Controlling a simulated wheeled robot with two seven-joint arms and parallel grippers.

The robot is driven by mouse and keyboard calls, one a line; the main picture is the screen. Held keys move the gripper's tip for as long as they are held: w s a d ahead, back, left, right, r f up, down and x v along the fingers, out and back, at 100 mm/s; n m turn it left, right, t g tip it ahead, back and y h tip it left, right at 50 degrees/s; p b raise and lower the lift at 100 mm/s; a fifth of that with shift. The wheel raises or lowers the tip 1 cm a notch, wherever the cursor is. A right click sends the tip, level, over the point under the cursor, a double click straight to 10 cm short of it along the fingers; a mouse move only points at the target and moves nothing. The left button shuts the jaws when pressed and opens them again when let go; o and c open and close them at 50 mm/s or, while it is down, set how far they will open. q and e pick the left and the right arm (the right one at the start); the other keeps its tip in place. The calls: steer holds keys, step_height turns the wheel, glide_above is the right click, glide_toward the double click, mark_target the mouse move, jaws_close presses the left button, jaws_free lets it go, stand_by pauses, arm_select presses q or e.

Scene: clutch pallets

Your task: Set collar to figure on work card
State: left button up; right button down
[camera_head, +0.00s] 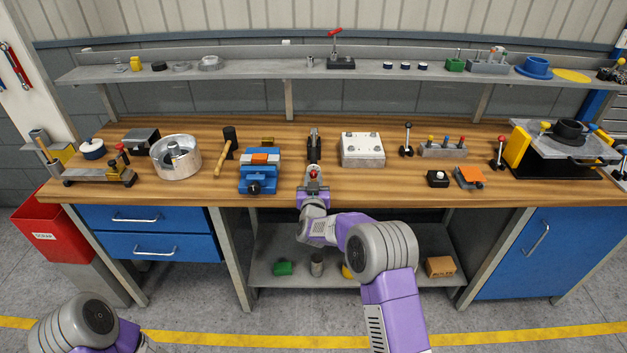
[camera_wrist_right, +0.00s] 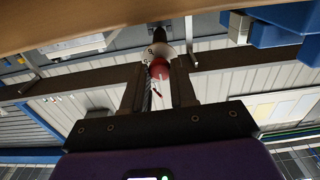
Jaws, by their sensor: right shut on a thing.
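My right gripper (camera_head: 313,184) is at the front edge of the bench, in front of a dark upright tool (camera_head: 314,145). It is shut on a red ball knob (camera_head: 313,174). In the right wrist view the red knob (camera_wrist_right: 159,70) is between the two fingers, with a pale disc (camera_wrist_right: 160,49) bearing small dark marks just behind it. The disc may be the collar, and its figures are too small to read. I cannot make out a work card. My left gripper is out of view; only part of that arm shows at lower left.
A blue vise (camera_head: 260,172) stands just left of my right gripper, and a pale block (camera_head: 362,150) to the right. A mallet (camera_head: 228,148) and a round metal pan (camera_head: 176,157) lie farther left. A shelf (camera_head: 250,67) runs along the back.

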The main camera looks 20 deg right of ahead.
steer(key=c, duration=0.9)
jaws_free()
steer(key=v, duration=0.7)
steer(key=shift+s+p, duration=0.35)
steer(key=shift+p, duration=0.05)
steer(key=shift+a+f, duration=0.1)
steer(key=s+a+f+g+y, duration=0.2)
steer(key=s+f+g+y, duration=0.15)
steer(key=s+f, duration=0.65)
steer(key=s+a+f+g+y, duration=0.2)
steer(key=s+f+g, duration=0.35)
steer(key=f, duration=0.85)
steer(key=s+a+f+g+y, duration=0.2)
steer(key=s+f+g, duration=0.1)
steer(key=s, duration=0.8)
steer(key=s+a+f+g+y, duration=0.1)
steer(key=s+a+f+g, duration=0.2)
steer(key=s, duration=0.9)
steer(key=shift+s+f+g+y, duration=0.25)
steer(key=shift+s+g+y, duration=0.1)
steer(key=shift+g, duration=0.65)
